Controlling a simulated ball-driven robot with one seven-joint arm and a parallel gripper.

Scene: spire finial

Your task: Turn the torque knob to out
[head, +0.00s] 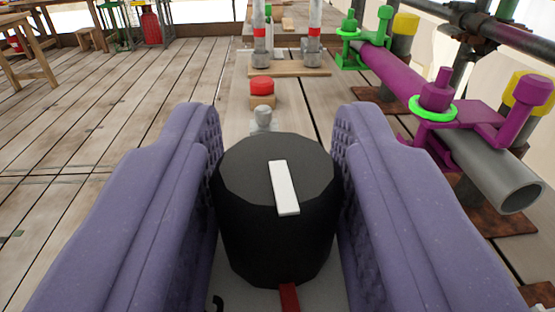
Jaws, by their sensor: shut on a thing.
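The torque knob (245,187) is a black, many-sided knob with a white pointer bar (284,187) on its top face. It fills the lower middle of the head view. The white bar is tilted slightly, its near end to the right of its far end. My gripper (277,185) has two purple padded fingers, one on each side of the knob, shut on it. A small red mark (289,297) shows at the near foot of the knob. Most of the knob's base and any label for "out" are hidden or out of view.
Beyond the knob stand a small grey peg (263,118) and a red button (262,86) on a wooden block. Grey posts with red bands (260,38) stand farther back. Purple clamps on a grey pipe (497,177) lie at the right. The plank floor at left is mostly clear.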

